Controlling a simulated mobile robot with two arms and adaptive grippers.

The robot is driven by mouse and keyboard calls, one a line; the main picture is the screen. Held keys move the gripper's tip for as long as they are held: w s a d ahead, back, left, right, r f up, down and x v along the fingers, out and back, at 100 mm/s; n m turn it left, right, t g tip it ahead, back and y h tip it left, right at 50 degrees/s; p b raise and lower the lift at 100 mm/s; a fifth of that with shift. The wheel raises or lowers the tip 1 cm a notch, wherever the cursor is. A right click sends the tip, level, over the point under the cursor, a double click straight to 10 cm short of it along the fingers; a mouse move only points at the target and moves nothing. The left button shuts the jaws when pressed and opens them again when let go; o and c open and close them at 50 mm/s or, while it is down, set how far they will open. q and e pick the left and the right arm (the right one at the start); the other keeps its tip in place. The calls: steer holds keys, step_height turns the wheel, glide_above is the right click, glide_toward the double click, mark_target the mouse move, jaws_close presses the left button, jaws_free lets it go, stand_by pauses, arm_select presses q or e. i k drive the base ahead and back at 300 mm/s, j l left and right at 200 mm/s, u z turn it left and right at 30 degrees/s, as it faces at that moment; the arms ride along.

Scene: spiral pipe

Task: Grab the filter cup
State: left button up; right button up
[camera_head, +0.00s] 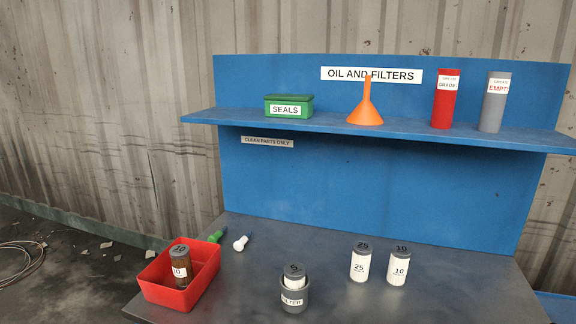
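The filter cup (294,300) is a grey round cup with a white label reading "FILTER", upright near the front middle of the workbench. A grey-capped white canister (294,274), its cap marked with a number, stands inside the cup and sticks out above its rim. The cup's foot is close to the lower edge of the picture. Neither of my grippers shows in the head view.
A red bin (207,284) holding a brown canister (180,265) stands left of the cup. Two white canisters (361,262) (398,265) stand to the right. Green and white-tipped tools (240,243) lie behind the bin. A blue shelf (330,124) overhangs the bench's back.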

mark_target(294, 301)
steer(key=k+l+u, duration=0.15)
steer(key=l+u, duration=0.25)
steer(key=k+l+u, duration=0.2)
steer(key=u, duration=0.15)
steer(key=k+l+u, duration=0.25)
steer(key=u, duration=0.15)
steer(key=l, duration=0.1)
